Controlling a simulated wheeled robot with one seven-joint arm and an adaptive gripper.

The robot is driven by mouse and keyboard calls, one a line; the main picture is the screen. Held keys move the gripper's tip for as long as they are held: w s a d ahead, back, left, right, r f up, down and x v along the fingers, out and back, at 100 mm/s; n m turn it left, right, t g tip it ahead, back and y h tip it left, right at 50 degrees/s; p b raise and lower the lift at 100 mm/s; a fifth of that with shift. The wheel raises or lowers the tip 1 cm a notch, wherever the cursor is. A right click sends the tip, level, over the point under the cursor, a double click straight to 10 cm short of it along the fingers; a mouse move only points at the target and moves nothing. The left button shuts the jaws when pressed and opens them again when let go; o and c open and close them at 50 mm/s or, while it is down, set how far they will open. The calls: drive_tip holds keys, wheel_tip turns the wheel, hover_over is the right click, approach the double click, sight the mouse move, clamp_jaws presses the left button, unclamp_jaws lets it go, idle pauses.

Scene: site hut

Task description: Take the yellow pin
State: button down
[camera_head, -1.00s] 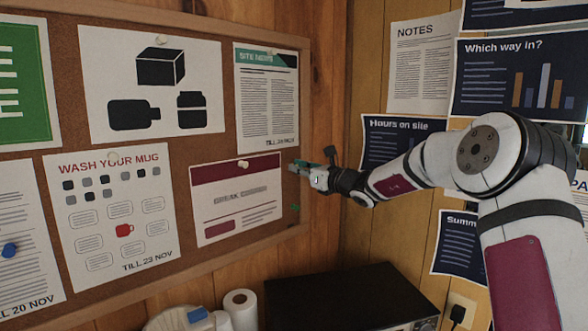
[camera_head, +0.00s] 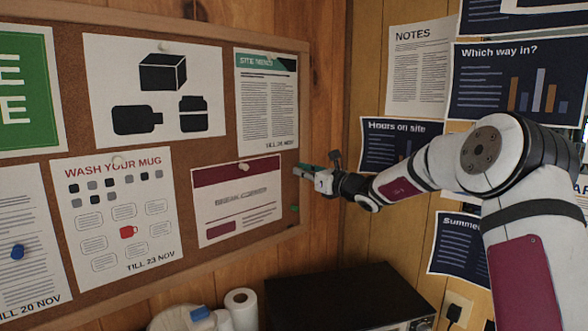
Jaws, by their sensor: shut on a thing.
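My gripper (camera_head: 303,172) is at the right edge of the cork board (camera_head: 228,162), just right of the white notice with the dark red band (camera_head: 237,215). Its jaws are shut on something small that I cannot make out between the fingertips. I see no yellow pin anywhere in view. Whether the fingertips touch the board or stand slightly off it, I cannot tell.
A green pin (camera_head: 295,209) sits on the board below my gripper. Below stand a black appliance (camera_head: 345,297) and a paper roll (camera_head: 241,308). Posters cover the right wall.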

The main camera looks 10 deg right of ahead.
drive_tip(key=shift+p+v, duration=0.8)
drive_tip(key=shift+v, duration=0.5)
drive_tip(key=shift+s+d+r+p, duration=0.45)
drive_tip(key=shift+s+p, duration=0.1)
drive_tip(key=shift+s, duration=0.15)
drive_tip(key=shift+s+d+r+p, duration=0.4)
drive_tip(key=shift+s+r+p, duration=0.15)
drive_tip(key=shift+s, duration=0.2)
drive_tip(key=shift+s+d+r+p, duration=0.4)
drive_tip(key=shift+s+p, duration=0.15)
drive_tip(key=shift+s, duration=0.15)
